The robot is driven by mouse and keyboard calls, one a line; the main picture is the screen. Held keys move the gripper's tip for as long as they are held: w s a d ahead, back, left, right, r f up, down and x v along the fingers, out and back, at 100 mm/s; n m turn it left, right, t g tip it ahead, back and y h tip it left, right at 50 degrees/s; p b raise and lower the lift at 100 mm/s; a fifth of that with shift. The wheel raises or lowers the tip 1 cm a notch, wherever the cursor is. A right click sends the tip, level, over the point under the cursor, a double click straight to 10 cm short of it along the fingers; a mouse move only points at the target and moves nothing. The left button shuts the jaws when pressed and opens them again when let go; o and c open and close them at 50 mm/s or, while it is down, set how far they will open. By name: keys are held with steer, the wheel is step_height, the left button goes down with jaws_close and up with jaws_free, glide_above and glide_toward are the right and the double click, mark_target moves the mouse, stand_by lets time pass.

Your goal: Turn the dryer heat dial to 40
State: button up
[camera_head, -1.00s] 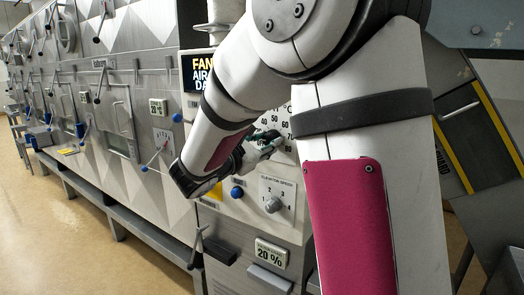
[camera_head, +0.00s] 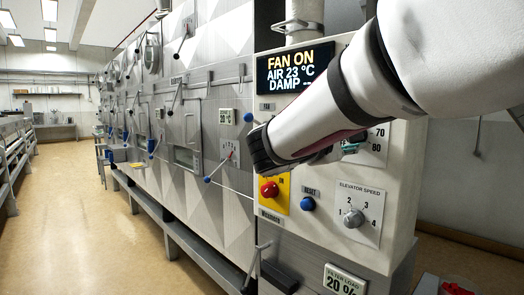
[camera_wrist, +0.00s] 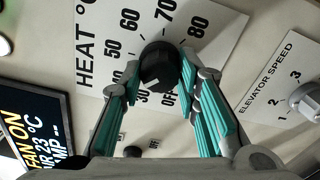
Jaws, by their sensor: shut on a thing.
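The heat dial is a black faceted knob (camera_wrist: 159,66) on a white plate (camera_wrist: 215,28) printed HEAT °C, with numbers up to 80 and OFF. My gripper (camera_wrist: 161,72) has teal-padded fingers on both sides of the knob and is shut on it. A pale mark shows on the knob's lower side in the wrist view, toward the 30 and OFF lettering; its exact setting is hard to tell. In the head view my arm hides most of the dial and plate (camera_head: 376,143); a bit of teal finger shows beside the 70 and 80.
The display (camera_head: 294,72) reads FAN ON, AIR 23 °C. Below my forearm are a red button on yellow (camera_head: 269,188), a blue reset button (camera_head: 308,204) and the elevator speed knob (camera_head: 353,218). The filter load sign (camera_head: 344,281) reads 20 %. Open floor (camera_head: 75,220) lies left.

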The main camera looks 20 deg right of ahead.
steer(key=shift+f+m+b, duration=0.1)
steer(key=shift+m+b, duration=0.5)
steer(key=shift+b, duration=0.15)
steer(key=o, duration=1.2)
steer(key=shift+c, duration=0.2)
steer(key=v, duration=1.2)
